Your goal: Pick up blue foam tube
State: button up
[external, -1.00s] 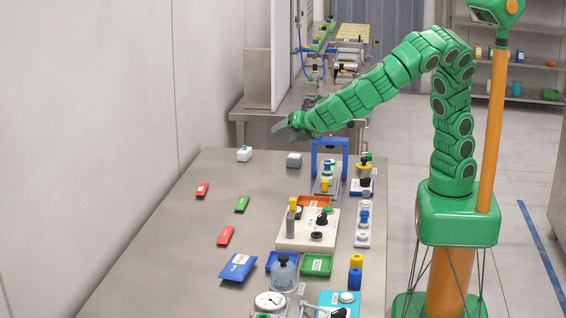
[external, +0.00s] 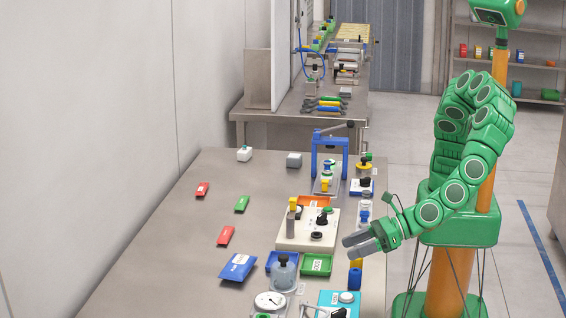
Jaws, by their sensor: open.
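A short blue cylinder (external: 355,279), which looks like the blue foam tube, stands upright near the right edge of the steel table (external: 160,265). A yellow cylinder (external: 357,263) is right behind it, partly covered by my gripper. My gripper (external: 347,245) is open and empty, with its grey fingers pointing left. In the picture it is just above the yellow and blue cylinders and apart from the blue one. Its exact height above the table is hard to tell.
A green tray (external: 303,264), a blue tray (external: 270,261) and a clear jar (external: 285,276) stand left of the blue cylinder. A cream control box (external: 297,240) and a blue frame press (external: 330,135) are farther back. The table's left side is mostly clear.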

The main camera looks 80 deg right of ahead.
aim_at(357, 283)
jog(key=shift+n, duration=0.4)
jog(key=s+f, duration=0.1)
jog(key=f, duration=0.1)
jog(key=s+f, duration=0.2)
jog(key=f, duration=0.1)
jog(key=s+d+f, duration=0.1)
jog(key=f, duration=0.1)
jog(key=shift+s+f, duration=0.2)
jog(key=shift+s, duration=0.05)
jog(key=shift+x, duration=2.5)
jog(key=shift+f, duration=0.1)
jog(key=c, duration=1)
jog(key=shift+c, duration=0.2)
